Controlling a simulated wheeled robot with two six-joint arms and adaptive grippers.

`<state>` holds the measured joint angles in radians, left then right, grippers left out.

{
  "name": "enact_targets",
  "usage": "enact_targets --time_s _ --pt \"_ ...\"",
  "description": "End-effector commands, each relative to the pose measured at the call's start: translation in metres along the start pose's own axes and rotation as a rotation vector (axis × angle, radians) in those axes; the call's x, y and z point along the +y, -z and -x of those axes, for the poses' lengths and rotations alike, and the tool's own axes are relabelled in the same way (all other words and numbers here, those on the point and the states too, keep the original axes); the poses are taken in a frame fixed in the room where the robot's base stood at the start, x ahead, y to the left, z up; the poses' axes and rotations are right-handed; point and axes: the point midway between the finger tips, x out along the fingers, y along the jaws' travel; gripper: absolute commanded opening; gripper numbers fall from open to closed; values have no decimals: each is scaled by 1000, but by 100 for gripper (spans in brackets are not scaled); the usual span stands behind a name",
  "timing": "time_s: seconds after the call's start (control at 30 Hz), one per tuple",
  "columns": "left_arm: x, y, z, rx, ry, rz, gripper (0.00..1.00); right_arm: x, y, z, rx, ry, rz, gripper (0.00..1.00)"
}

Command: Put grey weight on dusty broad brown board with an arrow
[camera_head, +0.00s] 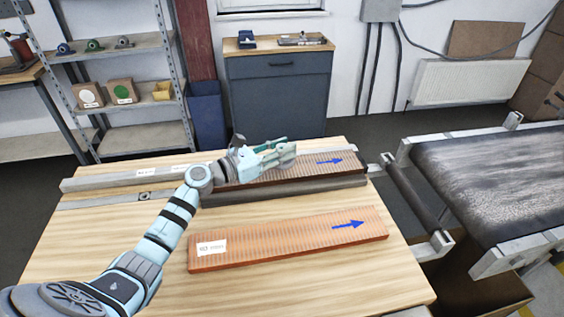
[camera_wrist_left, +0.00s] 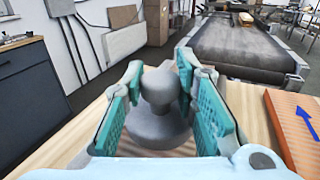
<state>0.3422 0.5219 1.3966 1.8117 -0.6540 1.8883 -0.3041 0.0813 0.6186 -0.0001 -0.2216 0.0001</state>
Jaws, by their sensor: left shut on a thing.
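The grey weight (camera_wrist_left: 157,125), with a round knob and a broad flared base, stands upright between the teal fingers of my left gripper (camera_head: 272,153) in the left wrist view. The gripper is shut on it. In the head view the gripper is over the left-middle part of the dark brown ribbed board (camera_head: 318,170), which has a blue arrow pointing right. A bit of this board shows below the weight in the wrist view. I cannot tell whether the weight's base touches it. My right gripper is not in view.
A brighter orange-brown board (camera_head: 290,241) with a white label and a blue arrow lies nearer on the wooden table (camera_head: 130,262). Metal rails (camera_head: 120,180) run beside the far board. A conveyor (camera_head: 490,170) stands to the right.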

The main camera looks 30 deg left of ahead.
Motion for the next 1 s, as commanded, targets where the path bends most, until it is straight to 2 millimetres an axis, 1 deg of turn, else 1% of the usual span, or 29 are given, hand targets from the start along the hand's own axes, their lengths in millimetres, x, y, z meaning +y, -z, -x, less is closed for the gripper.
enact_targets --time_s 0.03,0.1,0.33,0.47,0.5,0.6,0.93,1.0 --pt "0 14 0 0 0 2 0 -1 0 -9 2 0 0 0" --pt "0 23 0 0 0 2 0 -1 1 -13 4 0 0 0" --pt "0 23 0 -1 0 -2 0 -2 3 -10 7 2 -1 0" --pt "0 26 0 -1 0 -1 0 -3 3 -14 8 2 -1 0" --pt "0 26 0 1 0 -1 32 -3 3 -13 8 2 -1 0" --pt "0 26 0 1 0 -1 46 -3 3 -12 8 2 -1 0" --pt "0 22 0 0 0 -1 46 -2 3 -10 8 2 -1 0" --pt "0 23 5 1 -1 -2 46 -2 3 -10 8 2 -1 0"
